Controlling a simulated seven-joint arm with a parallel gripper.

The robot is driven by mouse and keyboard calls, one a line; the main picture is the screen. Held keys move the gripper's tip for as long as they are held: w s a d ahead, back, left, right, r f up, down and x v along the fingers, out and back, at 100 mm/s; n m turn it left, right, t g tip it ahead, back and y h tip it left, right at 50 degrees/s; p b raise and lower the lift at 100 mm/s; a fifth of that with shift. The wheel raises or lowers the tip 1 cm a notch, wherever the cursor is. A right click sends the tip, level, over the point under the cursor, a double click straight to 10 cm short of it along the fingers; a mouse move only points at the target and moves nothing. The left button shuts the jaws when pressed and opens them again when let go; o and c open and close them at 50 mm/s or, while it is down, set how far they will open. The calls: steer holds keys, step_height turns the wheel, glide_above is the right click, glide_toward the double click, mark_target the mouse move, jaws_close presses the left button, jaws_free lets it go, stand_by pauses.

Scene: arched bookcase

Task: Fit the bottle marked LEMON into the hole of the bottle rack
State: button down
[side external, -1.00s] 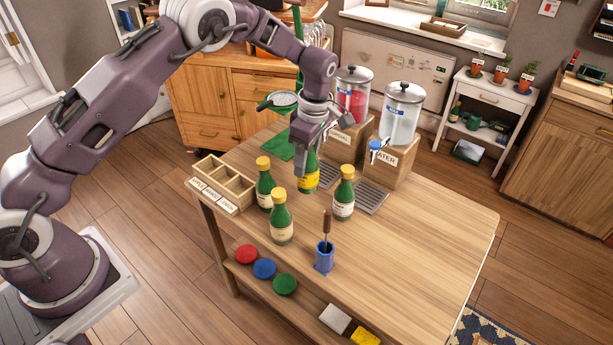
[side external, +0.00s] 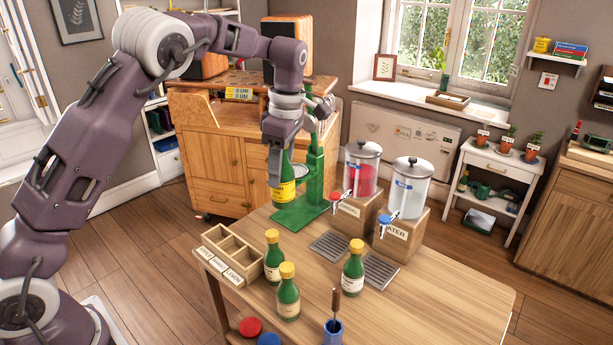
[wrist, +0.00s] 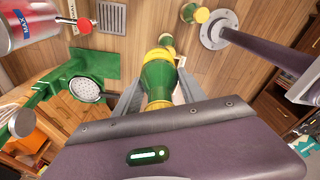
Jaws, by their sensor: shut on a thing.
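My gripper (side external: 282,170) is shut on a green bottle with a yellow label (side external: 284,192). It holds the bottle upright, above the far left of the table. In the wrist view, the held bottle (wrist: 157,80) sits between the fingers. The label is too small to read. The wooden rack (side external: 245,243) with several open compartments and small labels stands at the table's left edge. It is below the held bottle and apart from it. Three other green bottles with yellow caps stand on the table: one beside the rack (side external: 272,262), one in front (side external: 288,298), one to the right (side external: 352,272).
A green stand (side external: 315,172) with a round plate is just behind the held bottle. A red-filled dispenser (side external: 361,172) and a water dispenser (side external: 408,190) stand at the back right, with drip trays before them. A blue cup (side external: 333,335) is at the front. The right tabletop is clear.

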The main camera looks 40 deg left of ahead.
steer(key=s+a+n, duration=0.3)
steer(key=s+a, duration=0.3)
steer(key=a, duration=0.2)
step_height(320, 180, down, 11)
steer(key=shift+a, duration=0.35)
steer(key=shift+s+f, duration=0.1)
steer(key=shift+f, duration=2.9)
steer(key=shift+f, duration=2.7)
steer(key=c, duration=0.6)
jaws_free()
steer(key=shift+f, duration=0.1)
